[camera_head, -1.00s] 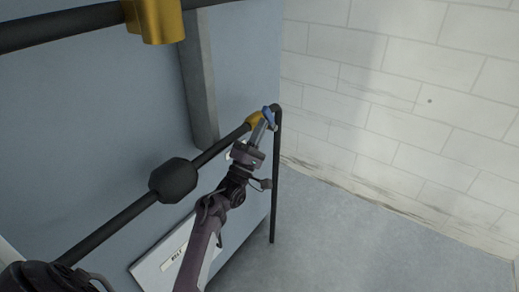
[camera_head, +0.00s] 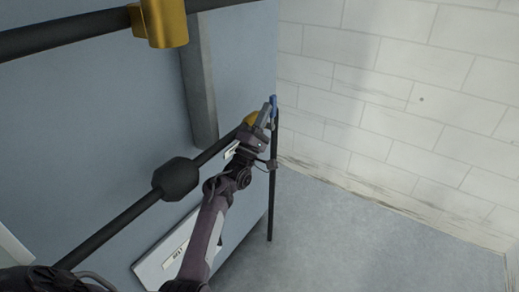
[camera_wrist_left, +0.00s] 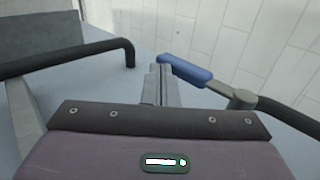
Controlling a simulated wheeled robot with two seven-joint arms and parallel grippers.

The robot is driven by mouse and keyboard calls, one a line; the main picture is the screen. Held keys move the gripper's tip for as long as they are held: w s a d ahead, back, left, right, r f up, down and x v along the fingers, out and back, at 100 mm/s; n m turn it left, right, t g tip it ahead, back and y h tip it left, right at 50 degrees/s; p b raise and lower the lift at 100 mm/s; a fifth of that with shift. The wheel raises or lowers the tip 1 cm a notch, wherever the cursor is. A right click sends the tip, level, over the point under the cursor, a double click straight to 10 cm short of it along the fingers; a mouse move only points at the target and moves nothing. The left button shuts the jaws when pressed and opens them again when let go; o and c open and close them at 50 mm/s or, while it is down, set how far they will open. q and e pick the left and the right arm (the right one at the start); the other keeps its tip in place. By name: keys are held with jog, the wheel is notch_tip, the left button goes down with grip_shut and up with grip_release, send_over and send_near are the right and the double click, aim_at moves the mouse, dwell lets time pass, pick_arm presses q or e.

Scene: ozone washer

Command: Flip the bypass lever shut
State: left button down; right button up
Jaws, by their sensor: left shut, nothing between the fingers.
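The bypass lever has a blue handle (camera_head: 273,102) and sits by a yellow valve body (camera_head: 251,118) at the far end of the black pipe. In the left wrist view the blue handle (camera_wrist_left: 187,70) runs from a grey pivot (camera_wrist_left: 241,99) on the pipe toward my fingertips. My left gripper (camera_head: 268,109) is shut and empty, with its fingers close beside the handle. In the left wrist view the shut fingers (camera_wrist_left: 161,72) lie just left of the handle's free end. I cannot tell whether they touch. The right gripper is not in view.
The black pipe (camera_head: 118,221) with a thick black fitting (camera_head: 176,177) runs along a blue-grey panel (camera_head: 95,125). A larger yellow fitting (camera_head: 163,22) is on the upper pipe. A labelled plate (camera_head: 160,263) is below. The floor (camera_head: 345,240) at right is clear.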

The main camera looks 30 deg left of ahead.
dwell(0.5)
